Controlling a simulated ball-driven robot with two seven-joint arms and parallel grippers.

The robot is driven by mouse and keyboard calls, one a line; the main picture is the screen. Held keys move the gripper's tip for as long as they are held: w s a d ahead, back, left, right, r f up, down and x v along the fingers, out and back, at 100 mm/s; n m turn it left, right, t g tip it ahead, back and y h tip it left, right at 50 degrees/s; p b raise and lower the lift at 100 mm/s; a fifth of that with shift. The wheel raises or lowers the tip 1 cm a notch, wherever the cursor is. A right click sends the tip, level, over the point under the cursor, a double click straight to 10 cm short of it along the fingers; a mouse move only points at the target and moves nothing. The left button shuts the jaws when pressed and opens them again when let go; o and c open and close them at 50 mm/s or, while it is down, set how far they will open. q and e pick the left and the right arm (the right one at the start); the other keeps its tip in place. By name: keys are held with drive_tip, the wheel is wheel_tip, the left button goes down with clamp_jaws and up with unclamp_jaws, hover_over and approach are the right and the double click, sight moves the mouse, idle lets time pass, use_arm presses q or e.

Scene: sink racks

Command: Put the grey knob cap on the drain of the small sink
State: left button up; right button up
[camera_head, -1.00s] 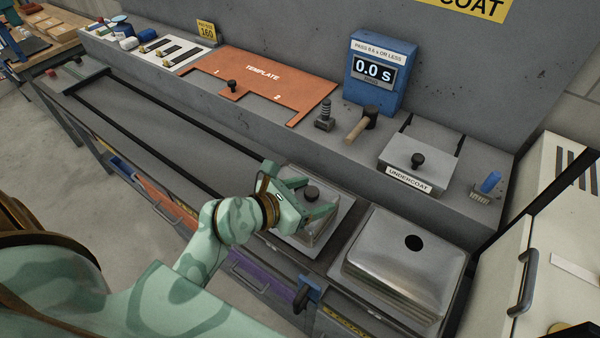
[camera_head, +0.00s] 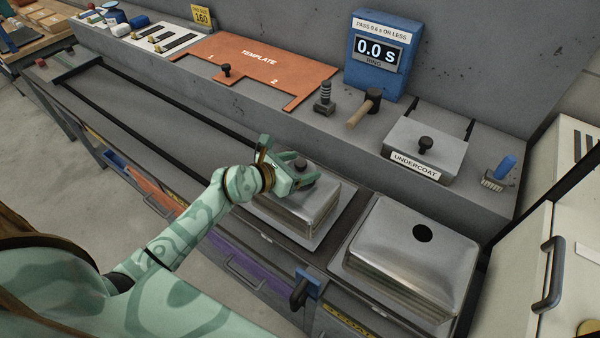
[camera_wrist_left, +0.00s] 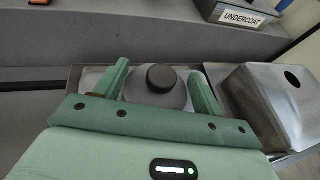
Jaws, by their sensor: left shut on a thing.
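The grey cap (camera_wrist_left: 172,98) is a round disc with a dark knob (camera_wrist_left: 160,77). It sits between the fingers of my left gripper (camera_head: 305,172), which is shut on it; the knob shows between the fingers in the head view. The cap is over the back part of the small sink (camera_head: 318,208), an upturned metal basin. I cannot tell whether the cap touches the sink top. The small sink's drain is hidden behind the gripper and cap. My right gripper is not in view.
A larger upturned sink (camera_head: 395,265) with an open dark drain hole stands to the right. Behind, the ledge holds an UNDERCOAT box (camera_head: 420,165), a hammer (camera_head: 358,112), a dark bolt-like piece (camera_head: 324,103), a blue timer (camera_head: 378,35) and a brush (camera_head: 500,172). The counter to the left is clear.

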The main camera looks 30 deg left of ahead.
use_arm(q)
drive_tip(key=shift+f, duration=0.7)
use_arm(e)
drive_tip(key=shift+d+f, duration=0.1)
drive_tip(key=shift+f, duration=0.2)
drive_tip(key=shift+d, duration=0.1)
use_arm(q)
drive_tip(key=o, duration=1)
drive_tip(key=shift+f, duration=0.1)
drive_tip(key=shift+c, duration=0.2)
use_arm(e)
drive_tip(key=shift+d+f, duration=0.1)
use_arm(q)
drive_tip(key=shift+r, duration=0.25)
drive_tip(key=p+v, duration=0.1)
drive_tip(key=v, duration=1.1)
drive_tip(key=shift+p, duration=0.4)
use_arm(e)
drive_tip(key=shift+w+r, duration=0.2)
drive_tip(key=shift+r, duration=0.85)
